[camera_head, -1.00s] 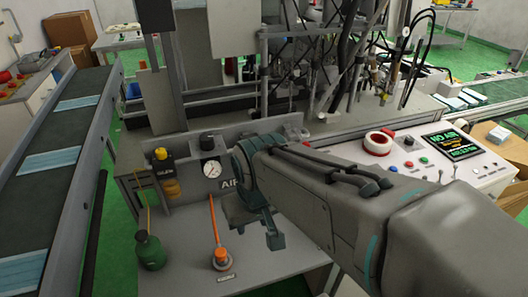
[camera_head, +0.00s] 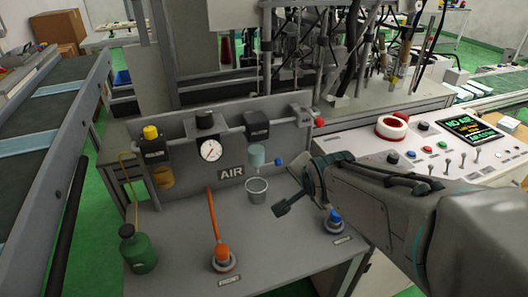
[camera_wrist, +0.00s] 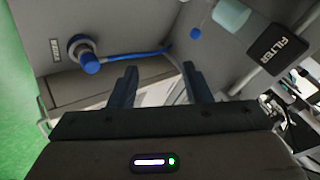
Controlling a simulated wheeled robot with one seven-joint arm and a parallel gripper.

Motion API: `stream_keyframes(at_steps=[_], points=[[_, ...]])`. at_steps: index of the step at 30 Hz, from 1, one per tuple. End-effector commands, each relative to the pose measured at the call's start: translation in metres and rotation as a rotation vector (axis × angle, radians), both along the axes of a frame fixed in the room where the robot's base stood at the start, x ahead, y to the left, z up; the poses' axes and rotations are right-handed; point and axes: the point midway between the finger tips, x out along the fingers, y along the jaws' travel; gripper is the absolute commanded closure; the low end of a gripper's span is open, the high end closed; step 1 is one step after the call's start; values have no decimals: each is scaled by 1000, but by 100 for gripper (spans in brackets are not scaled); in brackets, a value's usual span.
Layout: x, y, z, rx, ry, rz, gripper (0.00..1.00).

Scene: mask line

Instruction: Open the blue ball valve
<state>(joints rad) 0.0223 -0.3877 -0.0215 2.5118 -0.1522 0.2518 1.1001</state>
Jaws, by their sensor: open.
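A blue fitting (camera_head: 335,218) with a round base sits at the right of the grey bench top. A small blue knob (camera_head: 278,162) is near the filter bowl; a small blue piece (camera_wrist: 195,33) shows by the filter in the wrist view. I cannot tell for certain which is the ball valve. My gripper (camera_head: 290,198) is open and empty above the bench, left of the blue fitting. Its fingers (camera_wrist: 157,80) are apart, touching neither blue part.
A panel marked AIR carries a gauge (camera_head: 210,150). A control console (camera_head: 440,155) is at right. A red knob (camera_head: 320,122) is at the panel's top right.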

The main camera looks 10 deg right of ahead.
Motion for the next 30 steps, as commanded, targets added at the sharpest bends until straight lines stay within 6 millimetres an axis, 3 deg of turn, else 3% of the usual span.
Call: stream_keyframes(at_steps=[1,6,16,25,30], points=[[10,-1,-25,65,-54,-63,56],[41,-2,-51,346,-252,-257,56],[76,7,-78,899,-488,-439,56],[88,11,-79,1054,-523,-463,56],[109,13,-85,1053,-521,-463,56]])
